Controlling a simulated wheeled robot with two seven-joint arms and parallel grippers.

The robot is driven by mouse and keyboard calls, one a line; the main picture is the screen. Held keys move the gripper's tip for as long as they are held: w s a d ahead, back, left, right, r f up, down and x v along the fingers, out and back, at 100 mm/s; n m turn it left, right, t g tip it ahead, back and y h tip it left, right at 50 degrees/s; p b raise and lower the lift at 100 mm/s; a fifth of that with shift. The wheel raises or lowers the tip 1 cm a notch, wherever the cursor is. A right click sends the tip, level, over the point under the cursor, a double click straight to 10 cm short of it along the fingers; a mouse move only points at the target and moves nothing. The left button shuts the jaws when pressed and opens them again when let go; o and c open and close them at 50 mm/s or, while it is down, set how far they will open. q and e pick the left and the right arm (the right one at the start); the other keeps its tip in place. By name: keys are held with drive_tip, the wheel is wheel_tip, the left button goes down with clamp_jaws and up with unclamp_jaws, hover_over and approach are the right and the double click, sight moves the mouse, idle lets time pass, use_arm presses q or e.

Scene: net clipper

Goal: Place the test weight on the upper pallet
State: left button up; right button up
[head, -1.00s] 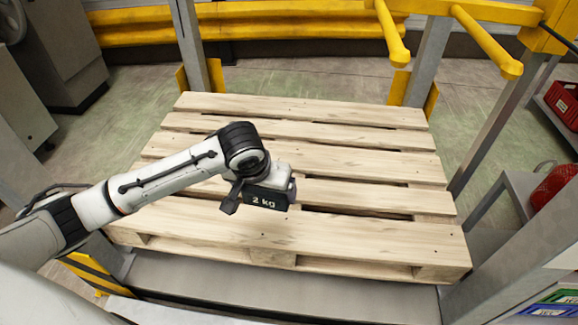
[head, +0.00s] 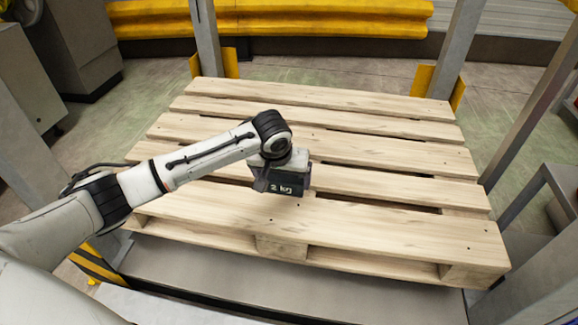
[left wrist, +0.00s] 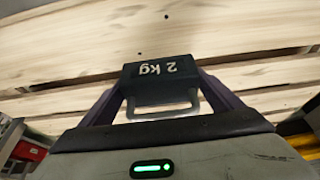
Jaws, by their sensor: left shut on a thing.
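The test weight (head: 287,182) is a dark block marked "2 kg". My left gripper (head: 280,176) is shut on it over the pallet. In the left wrist view the weight (left wrist: 160,72) sits between the two fingers, with its light handle toward the wrist. The wooden pallet (head: 380,238) has several pale slats and fills the middle of the head view. The weight appears above its near-middle slats; I cannot tell exactly how high. The pallet slats (left wrist: 70,65) also show behind the weight in the left wrist view. My right gripper is not in view.
Grey posts (head: 207,45) stand at the pallet's far corners, with yellow feet. A yellow barrier (head: 330,18) runs behind. A grey metal ledge (head: 210,270) lies in front of the pallet. The slats around the weight are bare.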

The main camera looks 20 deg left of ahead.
sight(282, 194)
use_arm(q)
drive_tip(key=shift+s+b+x, duration=0.15)
drive_tip(key=shift+b+x, duration=0.15)
drive_tip(key=shift+x, duration=0.45)
drive_tip(key=shift+s+b+x, duration=0.15)
drive_tip(key=shift+b+x, duration=0.15)
drive_tip(key=shift+x, duration=0.5)
wheel_tip(282, 194, down, 3)
drive_tip(key=shift+d+b, duration=0.2)
drive_tip(key=shift+b, duration=0.5)
drive_tip(key=shift+f, duration=0.3)
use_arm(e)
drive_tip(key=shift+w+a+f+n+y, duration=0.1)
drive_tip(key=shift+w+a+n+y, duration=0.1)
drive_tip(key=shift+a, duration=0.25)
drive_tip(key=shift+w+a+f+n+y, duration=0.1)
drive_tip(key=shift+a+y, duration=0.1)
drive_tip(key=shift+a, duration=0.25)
use_arm(q)
drive_tip(key=o, duration=2)
drive_tip(key=shift+s+f, duration=0.3)
